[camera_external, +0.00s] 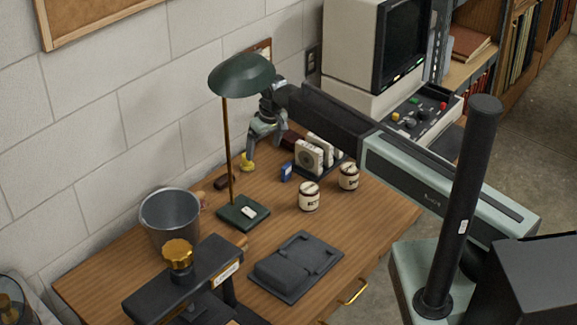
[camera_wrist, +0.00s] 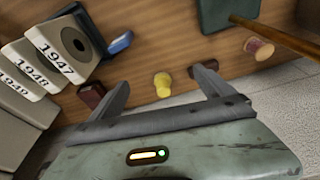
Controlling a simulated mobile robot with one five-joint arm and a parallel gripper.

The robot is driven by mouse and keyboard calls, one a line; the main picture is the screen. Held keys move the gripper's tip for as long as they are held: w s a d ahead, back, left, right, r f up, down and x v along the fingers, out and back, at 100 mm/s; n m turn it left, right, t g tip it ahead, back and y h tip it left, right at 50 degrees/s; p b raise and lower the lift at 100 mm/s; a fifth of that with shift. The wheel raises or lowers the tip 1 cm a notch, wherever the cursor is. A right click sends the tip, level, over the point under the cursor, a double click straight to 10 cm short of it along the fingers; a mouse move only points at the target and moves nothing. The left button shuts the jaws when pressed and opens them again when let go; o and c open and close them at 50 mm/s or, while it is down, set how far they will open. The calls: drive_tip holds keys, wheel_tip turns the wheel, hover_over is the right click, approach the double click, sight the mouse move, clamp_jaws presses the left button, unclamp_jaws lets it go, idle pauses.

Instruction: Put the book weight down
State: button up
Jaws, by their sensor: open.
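My gripper (camera_external: 264,136) is open over the back of the wooden desk, near the wall; its two fingers spread apart in the wrist view (camera_wrist: 160,80). A small yellow knob-shaped piece (camera_external: 247,162) is on the desk below the gripper. In the wrist view this yellow piece (camera_wrist: 163,85) shows between the fingers, with no finger visibly touching it. A dark brown block (camera_external: 222,183) lies near the lamp; it also shows by the right finger (camera_wrist: 203,66). A dark red block (camera_wrist: 91,94) is beside the left finger. I cannot tell which is the book weight.
The green lamp (camera_external: 242,75) stands close left of my gripper. A metal bin (camera_external: 170,215) and dark tray (camera_external: 295,268) are nearer the front.

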drive_tip(key=s+d+m, duration=0.1)
drive_tip(key=d+m, duration=0.2)
drive_tip(key=d, duration=1.8)
drive_tip(key=s+d+m, duration=0.1)
drive_tip(key=s+d, duration=0.3)
drive_tip(key=d, duration=0.5)
drive_tip(key=s+d+m+g+h, duration=0.1)
drive_tip(key=s+d, duration=0.3)
drive_tip(key=d, duration=0.5)
drive_tip(key=s+d+m+g, duration=0.1)
drive_tip(key=s+d, duration=0.3)
drive_tip(key=d, duration=0.5)
drive_tip(key=shift+s+f+m+h, duration=0.25)
drive_tip(key=shift+s+m+h, duration=0.05)
drive_tip(key=shift+m, duration=0.5)
